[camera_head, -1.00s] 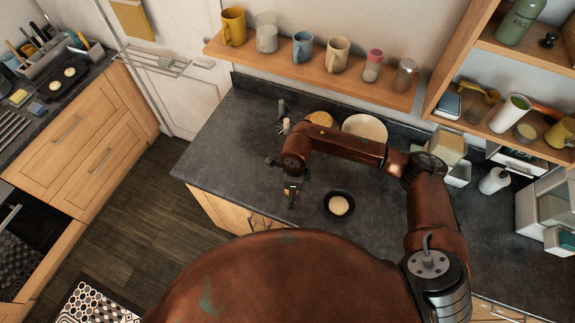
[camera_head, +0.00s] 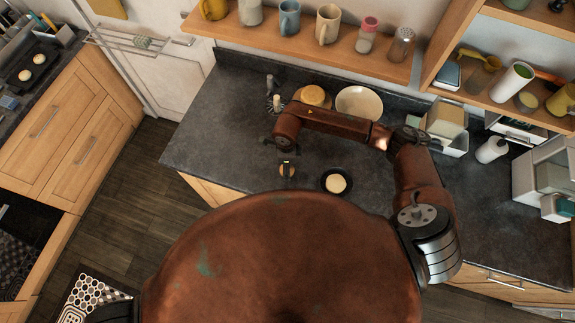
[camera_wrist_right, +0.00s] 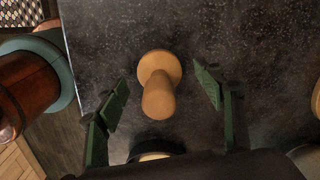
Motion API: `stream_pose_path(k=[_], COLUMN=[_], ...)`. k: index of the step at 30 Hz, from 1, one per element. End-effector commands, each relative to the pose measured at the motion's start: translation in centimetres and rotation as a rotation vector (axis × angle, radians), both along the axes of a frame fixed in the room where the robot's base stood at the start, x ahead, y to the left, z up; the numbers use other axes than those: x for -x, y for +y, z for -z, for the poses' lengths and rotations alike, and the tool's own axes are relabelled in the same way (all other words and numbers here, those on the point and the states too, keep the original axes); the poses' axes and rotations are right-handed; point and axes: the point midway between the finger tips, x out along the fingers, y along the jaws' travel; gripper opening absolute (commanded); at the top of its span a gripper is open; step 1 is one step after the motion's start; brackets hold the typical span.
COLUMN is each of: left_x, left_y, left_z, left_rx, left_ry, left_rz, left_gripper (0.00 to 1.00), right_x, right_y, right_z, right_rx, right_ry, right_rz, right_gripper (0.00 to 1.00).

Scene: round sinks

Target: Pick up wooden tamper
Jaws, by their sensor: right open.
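The wooden tamper (camera_wrist_right: 158,88) stands on the dark worktop in the right wrist view, its round tan top and narrower shaft visible. The two green fingers of my right gripper (camera_wrist_right: 160,97) are spread apart, one on each side of it, with a gap to both. The gripper is empty. In the head view a small tan shape (camera_head: 286,171), apparently the tamper, shows below my right wrist, which largely hides the gripper there. My left gripper is not in view.
A small black pan (camera_head: 323,182) with a pale round thing in it lies just right of the tamper. A cream bowl (camera_head: 359,104) and a wooden round item (camera_head: 313,97) stand behind. The worktop (camera_head: 205,135) is clear to the left.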

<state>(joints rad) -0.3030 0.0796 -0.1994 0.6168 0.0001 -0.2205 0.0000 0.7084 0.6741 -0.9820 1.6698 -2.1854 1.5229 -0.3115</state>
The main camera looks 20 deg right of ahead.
Motion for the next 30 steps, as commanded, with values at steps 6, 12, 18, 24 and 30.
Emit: stream_pose_path(k=[6, 12, 18, 24, 30], left_x=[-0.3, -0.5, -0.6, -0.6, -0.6], left_y=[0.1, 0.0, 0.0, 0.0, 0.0], left_z=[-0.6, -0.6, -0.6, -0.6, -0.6], left_rx=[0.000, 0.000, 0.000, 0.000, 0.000], left_ry=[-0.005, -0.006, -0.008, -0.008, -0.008], left_rz=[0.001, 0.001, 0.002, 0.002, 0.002], left_gripper=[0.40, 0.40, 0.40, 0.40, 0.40], right_x=[0.1, 0.0, 0.0, 0.0, 0.0], right_y=[0.0, 0.0, 0.0, 0.0, 0.0], right_z=[1.8, 1.9, 1.9, 1.9, 1.8], right_rx=[0.000, 0.000, 0.000, -0.001, -0.001], right_ry=[0.001, -0.001, -0.001, -0.001, -0.001], right_rz=[0.000, 0.000, 0.001, 0.001, 0.001], right_gripper=[0.62, 0.62, 0.49, 0.35, 0.21])
